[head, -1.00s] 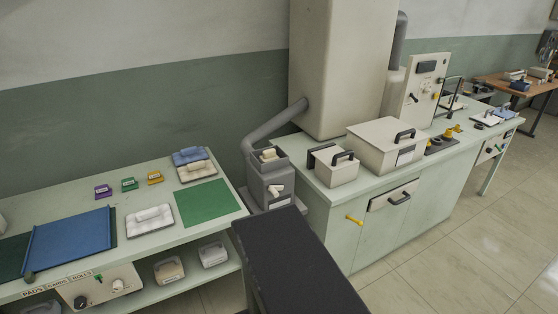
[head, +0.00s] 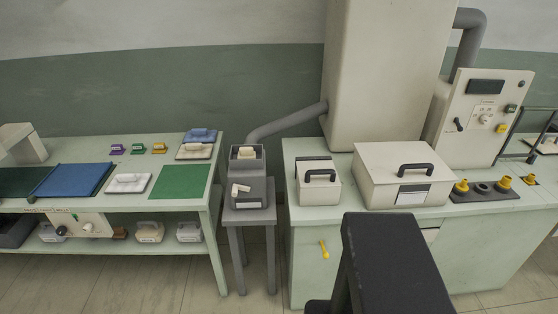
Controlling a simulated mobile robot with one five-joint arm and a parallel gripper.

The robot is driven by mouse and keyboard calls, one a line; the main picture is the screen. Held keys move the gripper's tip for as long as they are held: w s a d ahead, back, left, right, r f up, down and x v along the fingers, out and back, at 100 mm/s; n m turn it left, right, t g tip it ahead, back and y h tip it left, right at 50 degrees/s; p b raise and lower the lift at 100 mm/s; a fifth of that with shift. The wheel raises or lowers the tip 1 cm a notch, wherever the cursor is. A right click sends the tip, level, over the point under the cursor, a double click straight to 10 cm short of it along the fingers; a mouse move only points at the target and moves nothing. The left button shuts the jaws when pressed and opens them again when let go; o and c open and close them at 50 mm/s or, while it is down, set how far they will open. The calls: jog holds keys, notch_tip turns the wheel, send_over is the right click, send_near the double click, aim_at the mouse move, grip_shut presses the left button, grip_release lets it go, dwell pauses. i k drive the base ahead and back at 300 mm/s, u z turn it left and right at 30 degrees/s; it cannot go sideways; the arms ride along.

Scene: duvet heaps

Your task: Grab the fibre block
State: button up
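A small cream block (head: 246,153) sits in the open top of a grey machine (head: 250,193) on a grey stand; it may be the fibre block, but I cannot be sure. White fluffy pads (head: 129,183) and a blue pad (head: 200,135) lie on the left bench and could also be fibre pieces. My gripper is not in view. Only a broad black part of my own body shows at the lower middle right, apart from these things.
The left bench (head: 70,208) holds a green mat (head: 180,182) and a blue sheet (head: 72,180). The right counter (head: 300,223) carries a small lidded box (head: 318,182), a larger box (head: 400,173) and a control panel (head: 490,115). Floor shows between bench and stand.

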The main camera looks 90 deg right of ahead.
aim_at(245, 152)
jog(key=u, duration=0.25)
jog(key=k, duration=0.5)
jog(key=z, duration=1.3)
jog(key=i, duration=1.65)
jog(key=z, duration=0.1)
